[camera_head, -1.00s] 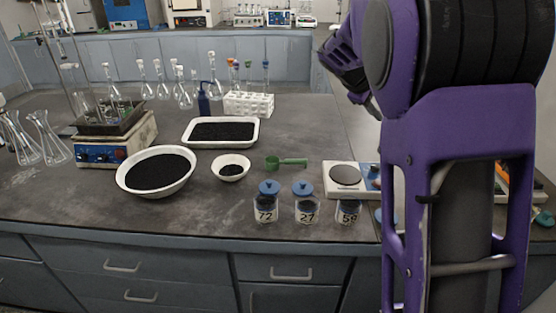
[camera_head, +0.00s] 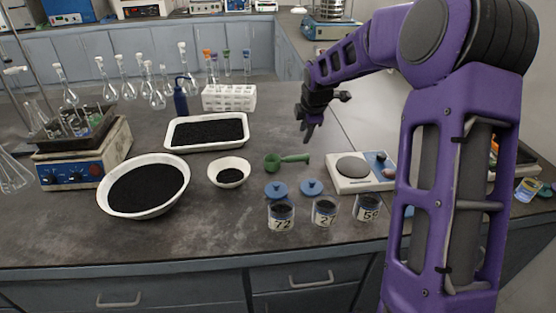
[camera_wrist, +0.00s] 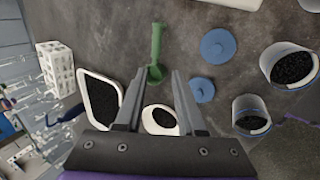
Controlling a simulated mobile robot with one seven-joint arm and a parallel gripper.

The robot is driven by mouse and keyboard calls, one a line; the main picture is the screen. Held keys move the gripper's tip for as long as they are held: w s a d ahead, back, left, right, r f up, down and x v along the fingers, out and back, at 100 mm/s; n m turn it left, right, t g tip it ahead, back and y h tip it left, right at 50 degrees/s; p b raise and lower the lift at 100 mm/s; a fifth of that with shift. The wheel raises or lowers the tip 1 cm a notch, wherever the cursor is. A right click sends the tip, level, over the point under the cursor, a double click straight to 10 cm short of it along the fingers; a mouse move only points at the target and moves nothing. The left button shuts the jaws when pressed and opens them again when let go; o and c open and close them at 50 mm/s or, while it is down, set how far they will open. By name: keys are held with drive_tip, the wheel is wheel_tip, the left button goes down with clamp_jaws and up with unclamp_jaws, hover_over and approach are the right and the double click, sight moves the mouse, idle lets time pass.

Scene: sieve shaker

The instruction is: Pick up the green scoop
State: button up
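The green scoop (camera_head: 290,159) lies on the dark bench top, its cup to the left and its handle to the right. In the wrist view the scoop (camera_wrist: 158,45) shows beyond the fingers, with its cup nearest to me. My gripper (camera_head: 309,133) hangs above the bench behind the scoop in the head view, apart from it. In the wrist view my gripper (camera_wrist: 159,75) has its two fingers spread, with nothing between them.
Open jars of black grains (camera_head: 281,215) stand in front of the scoop. Two blue lids (camera_head: 276,190) (camera_head: 312,187) lie near it. A small white bowl (camera_head: 218,170) is left, a balance (camera_head: 345,183) right, and a white tray (camera_head: 168,134) behind left.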

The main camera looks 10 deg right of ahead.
drive_tip(key=b, duration=0.1)
approach(295, 157)
drive_tip(key=x, duration=0.3)
drive_tip(key=shift+a+f, duration=0.3)
drive_tip(key=shift+d+b+x, duration=0.15)
drive_tip(key=shift+b+x, duration=0.05)
drive_tip(key=shift+x, duration=1.3)
drive_tip(key=shift+d+b+x, duration=0.15)
drive_tip(key=shift+b+x, duration=0.05)
drive_tip(key=shift+x, duration=1.3)
drive_tip(key=shift+w, duration=0.1)
drive_tip(key=shift+r, duration=0.1)
clamp_jaws()
